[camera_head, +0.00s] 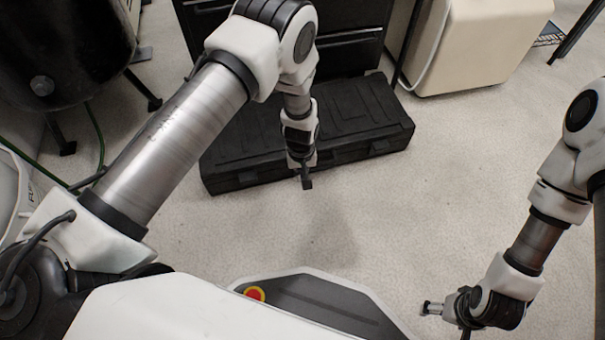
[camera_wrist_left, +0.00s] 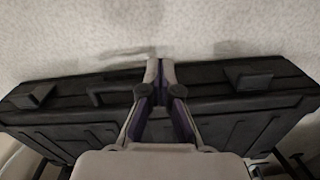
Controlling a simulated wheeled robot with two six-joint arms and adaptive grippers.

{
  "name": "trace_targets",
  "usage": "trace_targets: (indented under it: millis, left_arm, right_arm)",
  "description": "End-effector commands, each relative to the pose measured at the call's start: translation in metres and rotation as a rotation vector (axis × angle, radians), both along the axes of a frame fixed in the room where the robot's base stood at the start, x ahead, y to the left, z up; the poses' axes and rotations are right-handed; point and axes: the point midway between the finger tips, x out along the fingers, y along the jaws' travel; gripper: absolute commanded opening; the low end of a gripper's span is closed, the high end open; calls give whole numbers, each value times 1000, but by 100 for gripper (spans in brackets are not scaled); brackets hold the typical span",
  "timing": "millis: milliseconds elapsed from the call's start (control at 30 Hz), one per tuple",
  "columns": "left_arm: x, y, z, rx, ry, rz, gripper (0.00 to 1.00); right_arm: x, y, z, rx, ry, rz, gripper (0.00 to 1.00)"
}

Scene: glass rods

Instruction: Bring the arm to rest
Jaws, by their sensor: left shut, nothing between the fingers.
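My left arm comes in from the left and bends down over the black case. My left gripper (camera_head: 307,180) points down in front of the case and looks small and dark in the head view. In the left wrist view the fingertips of my left gripper (camera_wrist_left: 160,66) are together, with nothing between them, over the case's edge. My right gripper (camera_head: 434,308) is at the lower right of the head view, low over the floor. It is too small there to tell whether its fingers are open or shut.
A closed black case (camera_head: 355,115) lies on the pale floor; it also fills the lower left wrist view (camera_wrist_left: 235,125). Behind it are dark drawers (camera_head: 345,45) and a cream cabinet (camera_head: 480,45). A black drum (camera_head: 60,50) stands upper left. The floor (camera_head: 400,220) between the arms is clear.

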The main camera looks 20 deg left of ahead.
Motion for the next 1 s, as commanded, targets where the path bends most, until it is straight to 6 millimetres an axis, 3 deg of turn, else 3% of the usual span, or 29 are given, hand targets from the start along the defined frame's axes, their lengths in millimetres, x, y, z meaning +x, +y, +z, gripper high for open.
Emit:
trace_targets:
  millis: [33, 133, 567, 667, 833, 1000]
  left_arm:
    - [0, 0, 20, 1, 0, -1, 0]
    - [0, 0, 34, 0, 0, -1, 0]
    - [-4, 6, 41, -4, 13, 18, 0]
    - [-39, 23, 36, -1, 85, 50, 0]
    - [-147, 64, 36, 21, 198, 24, 0]
    - [-236, 84, 56, 9, 206, -119, 0]
  right_arm:
    - [-1, 0, 14, 0, 1, 0, 83]
    - [-1, 0, 21, 0, 2, 0, 83]
    - [-1, 0, 29, 0, 2, 0, 83]
    - [-1, 0, 33, 0, 2, -1, 83]
    - [-1, 0, 44, 0, 2, 0, 83]
    - [-1, 0, 50, 0, 2, 0, 83]
